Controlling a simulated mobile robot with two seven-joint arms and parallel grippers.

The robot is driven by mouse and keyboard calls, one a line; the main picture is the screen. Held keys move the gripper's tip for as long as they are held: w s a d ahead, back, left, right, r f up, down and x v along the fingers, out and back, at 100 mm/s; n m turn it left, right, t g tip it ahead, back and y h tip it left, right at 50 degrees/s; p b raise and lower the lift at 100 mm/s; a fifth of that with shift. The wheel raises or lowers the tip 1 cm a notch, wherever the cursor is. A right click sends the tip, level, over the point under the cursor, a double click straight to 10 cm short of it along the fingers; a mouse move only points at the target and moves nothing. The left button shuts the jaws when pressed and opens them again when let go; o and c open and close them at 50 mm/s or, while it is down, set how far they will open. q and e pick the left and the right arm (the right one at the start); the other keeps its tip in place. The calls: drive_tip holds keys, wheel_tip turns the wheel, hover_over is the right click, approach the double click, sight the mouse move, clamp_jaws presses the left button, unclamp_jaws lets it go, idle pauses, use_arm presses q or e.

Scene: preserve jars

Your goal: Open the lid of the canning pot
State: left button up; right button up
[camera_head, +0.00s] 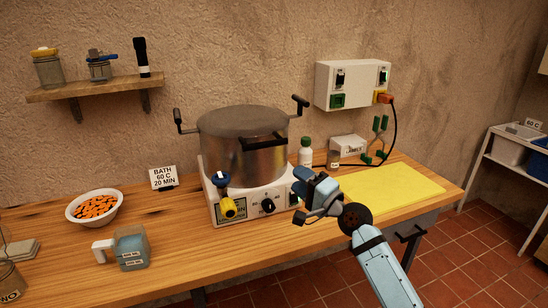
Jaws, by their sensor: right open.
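The canning pot (230,162) is a steel cylinder standing on a white heater base (240,206) on the wooden table. Its flat grey lid (243,120) lies on top and looks closed. A black bar handle (264,142) shows at the lid's front edge. Black handles stick up at the pot's left and right sides. My right gripper (308,192) is open and empty, in front of and to the right of the pot, below lid height and apart from the handle. My left gripper is not in view.
A white bottle (305,152) and a small box (347,146) stand to the right. A measuring jug (131,248) and bowl (95,207) stand left. The yellow mat (396,190) is clear.

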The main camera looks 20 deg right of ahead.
sight(268, 146)
drive_tip(key=shift+m+y, duration=0.3)
drive_tip(key=x, duration=0.4)
drive_tip(key=r+p+x, duration=0.1)
drive_tip(key=x, duration=0.4)
drive_tip(key=d+r+x, duration=0.1)
drive_tip(key=x, duration=0.4)
drive_tip(key=shift+w+a+r, duration=0.1)
drive_tip(key=shift+w+r, duration=0.15)
drive_tip(key=shift+r, duration=0.05)
clamp_jaws()
drive_tip(key=shift+p, duration=0.3)
